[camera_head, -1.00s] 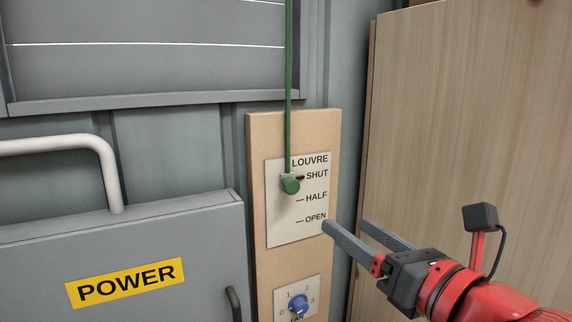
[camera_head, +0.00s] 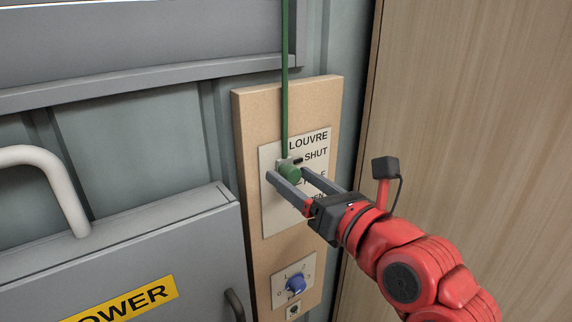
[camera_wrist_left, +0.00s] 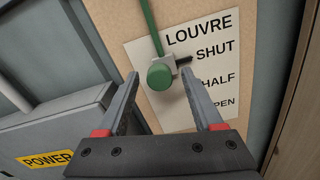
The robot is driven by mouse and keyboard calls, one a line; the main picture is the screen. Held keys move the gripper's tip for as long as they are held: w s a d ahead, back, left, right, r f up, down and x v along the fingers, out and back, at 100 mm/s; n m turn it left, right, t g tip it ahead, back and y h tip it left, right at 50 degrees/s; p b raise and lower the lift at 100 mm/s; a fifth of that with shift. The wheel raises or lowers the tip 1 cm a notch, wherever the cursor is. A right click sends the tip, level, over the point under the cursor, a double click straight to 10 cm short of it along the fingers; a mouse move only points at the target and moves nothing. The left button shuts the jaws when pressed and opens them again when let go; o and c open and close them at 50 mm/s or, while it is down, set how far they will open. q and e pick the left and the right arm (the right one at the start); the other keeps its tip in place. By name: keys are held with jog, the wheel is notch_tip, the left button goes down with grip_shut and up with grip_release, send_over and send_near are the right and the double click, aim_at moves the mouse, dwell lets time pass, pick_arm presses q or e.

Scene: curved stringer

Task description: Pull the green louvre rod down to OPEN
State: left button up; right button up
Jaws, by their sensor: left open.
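The green louvre rod (camera_head: 285,75) runs down the wall to a green knob (camera_head: 289,174) on a small grey block. The block's dark pointer is at SHUT on the white LOUVRE label (camera_head: 267,210). In the left wrist view the knob (camera_wrist_left: 160,76) sits between and beyond the two open fingers. My left gripper (camera_head: 286,173) is open, with its fingertips close to the knob, one on each side; I cannot tell whether they touch it. The gripper covers part of HALF and OPEN in the head view. My right gripper is not in view.
A blue fan dial (camera_head: 296,283) is below on the same wooden board (camera_head: 257,255). A grey POWER box (camera_head: 150,265) with a pale pipe handle (camera_head: 62,185) stands at left. A wooden panel (camera_head: 470,120) is at right. Louvre slats are above.

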pick_arm(q)
jog(key=shift+s+d, duration=0.1)
jog(key=shift+s, duration=0.05)
jog(key=shift+r, duration=0.1)
jog(key=shift+c, duration=1)
grip_shut()
